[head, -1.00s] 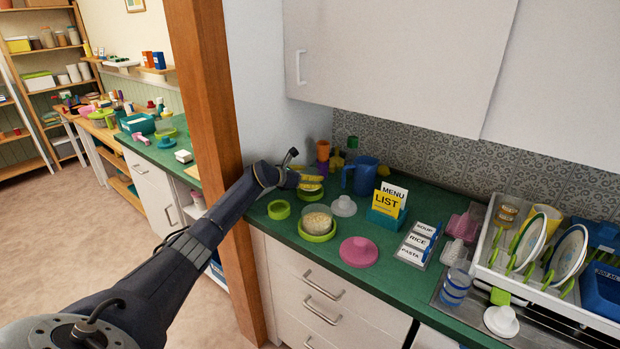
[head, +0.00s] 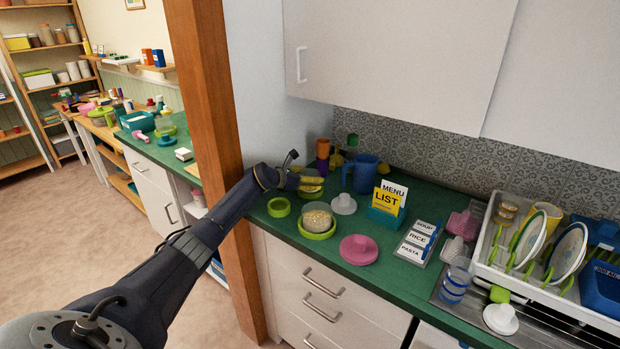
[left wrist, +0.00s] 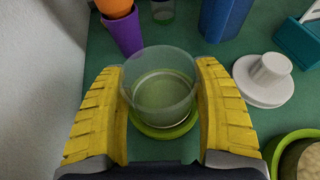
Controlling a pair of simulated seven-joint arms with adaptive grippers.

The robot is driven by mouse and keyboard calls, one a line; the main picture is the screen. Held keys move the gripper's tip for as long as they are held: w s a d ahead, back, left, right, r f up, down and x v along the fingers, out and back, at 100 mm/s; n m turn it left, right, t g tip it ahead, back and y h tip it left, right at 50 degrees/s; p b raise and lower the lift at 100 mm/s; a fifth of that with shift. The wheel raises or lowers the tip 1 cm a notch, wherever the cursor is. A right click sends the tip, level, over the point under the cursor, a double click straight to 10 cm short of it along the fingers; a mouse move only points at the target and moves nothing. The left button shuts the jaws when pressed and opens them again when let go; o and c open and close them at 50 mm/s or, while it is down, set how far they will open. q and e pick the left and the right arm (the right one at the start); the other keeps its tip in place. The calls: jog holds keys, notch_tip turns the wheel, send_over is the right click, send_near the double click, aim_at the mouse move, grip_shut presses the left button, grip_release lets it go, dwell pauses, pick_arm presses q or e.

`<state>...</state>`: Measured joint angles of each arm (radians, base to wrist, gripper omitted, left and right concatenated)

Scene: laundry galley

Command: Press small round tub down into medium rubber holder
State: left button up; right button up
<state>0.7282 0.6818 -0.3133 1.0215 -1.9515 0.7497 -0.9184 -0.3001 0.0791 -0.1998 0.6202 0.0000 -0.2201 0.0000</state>
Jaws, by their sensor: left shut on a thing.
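The small round tub (left wrist: 160,80) is clear and empty in the left wrist view. My left gripper (left wrist: 163,98) is shut on it, with one yellow finger on each side. A green rubber holder (left wrist: 166,131) lies right below the tub, and its near rim shows past the tub. I cannot tell whether the tub is seated in it. In the head view my left gripper (head: 312,182) is over this holder (head: 311,193) at the back left of the counter and mostly hides the tub. My right gripper is in neither view.
An empty green ring (head: 279,207) and a filled tub (head: 317,218) in a larger green ring are in front. A white lid (head: 343,205), blue jug (head: 365,174) and purple cup (left wrist: 124,33) stand close by. A wooden post (head: 205,150) is at left.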

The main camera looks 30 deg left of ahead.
pick_arm(q)
jog(key=shift+f, duration=0.7)
jog(key=o, duration=1.7)
jog(key=shift+s, duration=0.1)
jog(key=v, duration=1.1)
jog(key=shift+s+a+r, duration=0.1)
jog(key=shift+s+r, duration=0.1)
jog(key=shift+s, duration=0.15)
